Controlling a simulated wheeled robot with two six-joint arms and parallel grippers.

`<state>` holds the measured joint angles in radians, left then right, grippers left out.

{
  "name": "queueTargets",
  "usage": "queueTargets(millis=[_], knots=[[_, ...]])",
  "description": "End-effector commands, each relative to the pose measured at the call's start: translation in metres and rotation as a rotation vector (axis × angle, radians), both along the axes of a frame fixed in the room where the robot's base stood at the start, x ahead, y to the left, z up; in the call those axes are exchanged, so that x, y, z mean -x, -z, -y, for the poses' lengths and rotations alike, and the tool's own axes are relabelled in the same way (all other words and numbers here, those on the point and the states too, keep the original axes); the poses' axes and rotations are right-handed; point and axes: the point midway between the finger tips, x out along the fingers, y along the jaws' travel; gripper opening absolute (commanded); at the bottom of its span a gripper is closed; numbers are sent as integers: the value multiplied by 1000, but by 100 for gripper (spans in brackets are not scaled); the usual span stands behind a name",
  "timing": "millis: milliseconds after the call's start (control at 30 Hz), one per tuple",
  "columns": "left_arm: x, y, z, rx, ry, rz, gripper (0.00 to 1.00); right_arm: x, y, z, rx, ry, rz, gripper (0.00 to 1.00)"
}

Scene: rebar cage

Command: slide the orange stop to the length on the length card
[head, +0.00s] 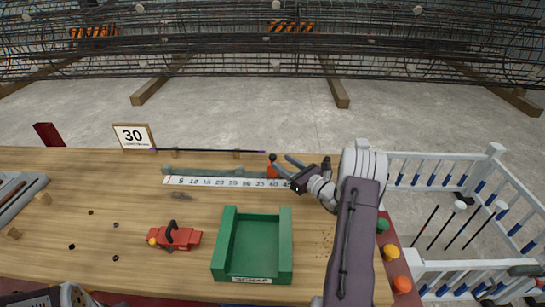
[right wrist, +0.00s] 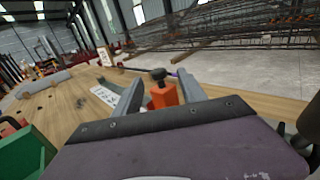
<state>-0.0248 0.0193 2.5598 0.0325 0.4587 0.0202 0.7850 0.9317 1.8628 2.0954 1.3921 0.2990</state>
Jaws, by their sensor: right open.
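The length card (head: 133,136) stands at the back left of the bench and reads 30. The white scale (head: 225,182) runs along a grey rail, with numbers rising to the right. The orange stop (head: 272,168) has a dark knob and sits on the rail near the 40 mark. My right gripper (head: 284,167) is open, reaching in from the right with its fingers at the stop. In the right wrist view the orange stop (right wrist: 163,95) stands between the two spread fingers; whether they touch it I cannot tell. My left gripper is not in view.
A thin dark rod (head: 205,151) with purple ends lies behind the rail. A green tray (head: 222,245) and a red tool (head: 174,237) are in front of the scale. Coloured buttons (head: 390,252) line the right edge. A rebar cage (head: 200,45) is beyond the bench.

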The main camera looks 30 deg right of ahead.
Motion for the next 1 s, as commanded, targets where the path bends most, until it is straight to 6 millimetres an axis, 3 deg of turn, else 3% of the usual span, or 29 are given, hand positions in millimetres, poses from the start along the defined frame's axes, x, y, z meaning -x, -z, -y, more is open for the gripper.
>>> queueTargets(millis=[100, 300, 600, 633, 800, 1000], knots=[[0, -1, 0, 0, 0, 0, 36, -25, 0, -8, 2, -5, 1, 49], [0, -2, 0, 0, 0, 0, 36, -53, 0, -14, 1, -2, 1, 49], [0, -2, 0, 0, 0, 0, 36, -59, 0, -15, 0, -1, -1, 49], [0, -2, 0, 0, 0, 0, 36, -59, 0, -15, 0, -1, -1, 46], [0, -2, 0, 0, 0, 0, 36, -58, 0, -15, 0, -1, -1, 0], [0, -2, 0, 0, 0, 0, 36, -58, 0, -15, 0, -1, -1, 0]])
